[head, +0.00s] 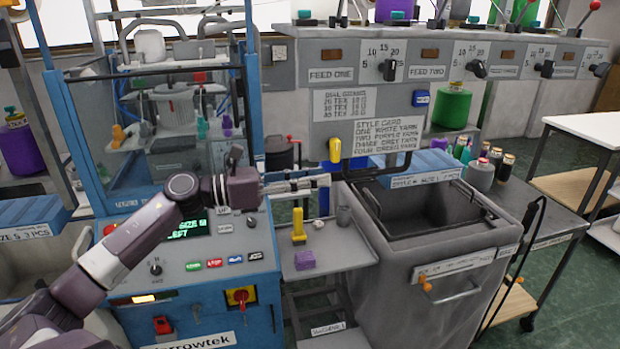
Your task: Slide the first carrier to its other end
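The knitting machine (262,235) is a blue cabinet with a clear front window. Behind it are small coloured pieces that look like carriers: an orange one (118,134) at the left, a teal one (203,128) right of centre and a purple one (227,123) beside it. I cannot tell which is the first carrier. My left gripper (318,182) is outside the window, right of the machine, pointing right above a small shelf. Its fingers look close together side-on; any gap is hidden. Nothing shows held in it. My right gripper is out of view.
A panel with style card (388,134) hangs behind. A side table (540,215) carries yarn cones. Green floor is free at the far right.

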